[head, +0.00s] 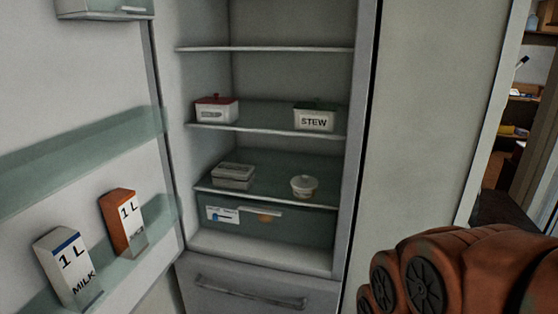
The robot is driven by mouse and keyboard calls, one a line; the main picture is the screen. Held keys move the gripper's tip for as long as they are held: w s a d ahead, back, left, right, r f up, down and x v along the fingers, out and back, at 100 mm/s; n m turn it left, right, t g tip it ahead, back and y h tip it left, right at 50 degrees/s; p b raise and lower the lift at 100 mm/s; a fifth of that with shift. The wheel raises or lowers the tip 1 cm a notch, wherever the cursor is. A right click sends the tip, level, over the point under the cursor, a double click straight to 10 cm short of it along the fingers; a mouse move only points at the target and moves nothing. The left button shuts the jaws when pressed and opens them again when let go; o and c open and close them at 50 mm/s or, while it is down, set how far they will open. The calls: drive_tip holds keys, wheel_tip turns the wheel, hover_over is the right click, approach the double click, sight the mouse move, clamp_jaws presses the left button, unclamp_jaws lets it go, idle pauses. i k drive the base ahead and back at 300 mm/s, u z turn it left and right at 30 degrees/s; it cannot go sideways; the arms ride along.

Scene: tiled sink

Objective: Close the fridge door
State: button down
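The fridge (358,150) stands open in the head view, with its lit interior and shelves facing me. Its door (75,110) is swung wide open to the left, and its inner side with shelves faces me. My orange arm (450,275) shows at the bottom right, apart from the door. My gripper is not in the picture. The door's outer side and handle are hidden.
The door shelf holds a milk carton (68,268) and an orange carton (123,223). Fridge shelves hold a stew container (314,117), a red-lidded container (214,109) and a white cup (304,186). A closed drawer (255,285) is below. A doorway (515,150) opens at right.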

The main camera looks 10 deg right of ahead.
sight(81, 120)
drive_tip(key=u, duration=0.8)
drive_tip(key=k, duration=1.05)
drive_tip(key=u, duration=1)
drive_tip(key=i, duration=0.65)
drive_tip(key=u, duration=0.8)
drive_tip(key=i, duration=0.6)
drive_tip(key=u, duration=0.7)
